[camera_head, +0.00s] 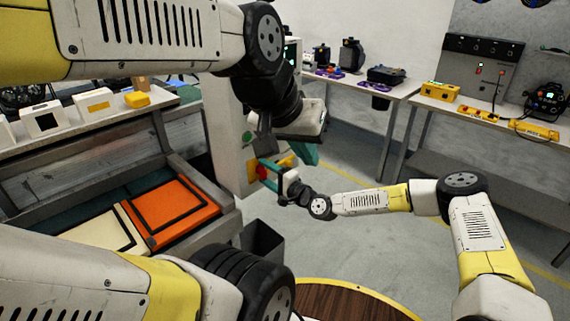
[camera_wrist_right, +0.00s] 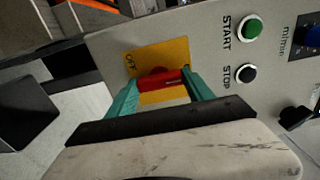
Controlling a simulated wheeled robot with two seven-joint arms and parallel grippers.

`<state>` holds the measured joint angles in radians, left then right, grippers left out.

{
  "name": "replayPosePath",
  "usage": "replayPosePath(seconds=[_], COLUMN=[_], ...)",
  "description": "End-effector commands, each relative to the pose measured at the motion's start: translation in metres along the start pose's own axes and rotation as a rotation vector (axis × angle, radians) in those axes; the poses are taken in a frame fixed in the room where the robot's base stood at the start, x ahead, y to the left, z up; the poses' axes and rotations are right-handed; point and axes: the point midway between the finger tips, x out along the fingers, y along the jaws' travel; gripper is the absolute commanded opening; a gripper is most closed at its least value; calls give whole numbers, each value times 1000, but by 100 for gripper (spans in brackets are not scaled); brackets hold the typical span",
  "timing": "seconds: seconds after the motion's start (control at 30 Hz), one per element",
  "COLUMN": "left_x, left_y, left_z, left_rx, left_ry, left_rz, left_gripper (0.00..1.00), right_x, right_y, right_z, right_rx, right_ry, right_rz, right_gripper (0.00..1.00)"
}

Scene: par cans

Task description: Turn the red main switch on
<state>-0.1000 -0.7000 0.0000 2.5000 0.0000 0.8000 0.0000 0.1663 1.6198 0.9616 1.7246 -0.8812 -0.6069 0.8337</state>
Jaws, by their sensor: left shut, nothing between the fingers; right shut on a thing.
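The red main switch (camera_wrist_right: 163,79) is a red handle on a yellow plate (camera_wrist_right: 150,57) on a grey panel. An OFF label is readable at the plate's left edge in the right wrist view. My right gripper (camera_wrist_right: 160,84) is shut on the red handle, one teal finger at each end. In the head view the red switch (camera_head: 262,172) shows small on the side of a pale cabinet (camera_head: 228,135), with my right gripper (camera_head: 267,174) at it. My left gripper (camera_head: 306,154) is shut and empty, above and to the right of the switch.
A green START button (camera_wrist_right: 249,27) and a black STOP button (camera_wrist_right: 243,74) sit right of the switch. A dark bin (camera_head: 262,243) stands below the cabinet. A bench with orange panels (camera_head: 170,211) is at left. Tables with equipment stand behind; open floor lies at centre right.

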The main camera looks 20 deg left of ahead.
Motion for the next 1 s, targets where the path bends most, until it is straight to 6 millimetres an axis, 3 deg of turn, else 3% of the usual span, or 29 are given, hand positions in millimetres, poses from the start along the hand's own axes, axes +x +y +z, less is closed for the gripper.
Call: replayPosePath(seconds=[0.37, 0.4, 0.5, 0.83, 1.0], left_x=[0, 0, 0, 0, 0], left_y=[0, 0, 0, 0, 0], left_z=[0, 0, 0, 0, 0], left_rx=[0, 0, 0, 0, 0], left_ry=[0, 0, 0, 0, 0], left_rz=[0, 0, 0, 0, 0], left_gripper=[0, 0, 0, 0, 0], right_x=[0, 0, 0, -2, -22], right_y=[1, 1, 1, 0, 1], right_z=[-2, -2, -1, -1, -1], right_rx=[8, 8, 7, 6, 8], right_ry=[3, 3, 3, 1, 1], right_rz=[1, 1, 1, 1, 2], right_gripper=[20, 64, 82, 82, 82])
